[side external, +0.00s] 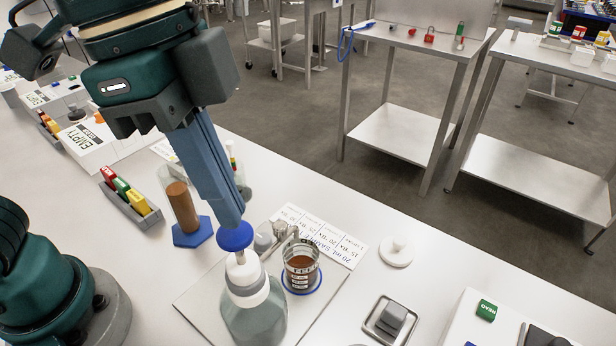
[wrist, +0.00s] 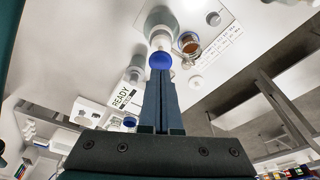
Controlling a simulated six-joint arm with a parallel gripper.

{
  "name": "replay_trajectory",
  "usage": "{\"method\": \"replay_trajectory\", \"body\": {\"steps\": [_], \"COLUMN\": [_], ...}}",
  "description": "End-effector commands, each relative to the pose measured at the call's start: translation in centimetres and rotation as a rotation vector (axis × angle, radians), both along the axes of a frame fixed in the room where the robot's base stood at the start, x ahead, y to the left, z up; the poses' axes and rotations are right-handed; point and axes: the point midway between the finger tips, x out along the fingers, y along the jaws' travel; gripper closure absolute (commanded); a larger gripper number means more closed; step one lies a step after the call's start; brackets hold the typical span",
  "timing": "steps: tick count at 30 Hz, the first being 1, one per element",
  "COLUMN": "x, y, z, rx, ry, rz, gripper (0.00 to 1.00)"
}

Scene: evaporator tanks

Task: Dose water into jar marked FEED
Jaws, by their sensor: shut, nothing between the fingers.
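My gripper (side external: 232,222) is shut, with its long blue fingers pointing down. Its tips are at the blue top of a pump dispenser bottle (side external: 255,318), and they appear to touch it. The bottle is clear with a white collar and stands on a pale board (side external: 193,300). The wrist view also shows the blue pump top (wrist: 159,60) just beyond the fingertips. A glass jar (side external: 301,268) with dark bands and lettering holds brown liquid and stands on a blue ring right of the bottle. Its lettering seems to include FEED. The pump's spout is partly hidden.
A brown cylinder (side external: 183,206) stands on a blue hexagonal base at left. A grey rack (side external: 131,208) holds coloured blocks. A white lid (side external: 396,252) and a small metal tray (side external: 390,321) lie to the right. A printed card (side external: 325,240) lies behind the jar.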

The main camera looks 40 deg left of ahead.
Motion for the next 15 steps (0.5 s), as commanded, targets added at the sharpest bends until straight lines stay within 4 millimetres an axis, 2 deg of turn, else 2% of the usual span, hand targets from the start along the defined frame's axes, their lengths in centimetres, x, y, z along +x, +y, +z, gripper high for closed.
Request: {"method": "replay_trajectory", "body": {"steps": [15], "x": [0.01], "y": [-0.01], "z": [-0.46], "rx": [0.0], "ry": [0.0], "rz": [0.0], "gripper": [1.0]}}
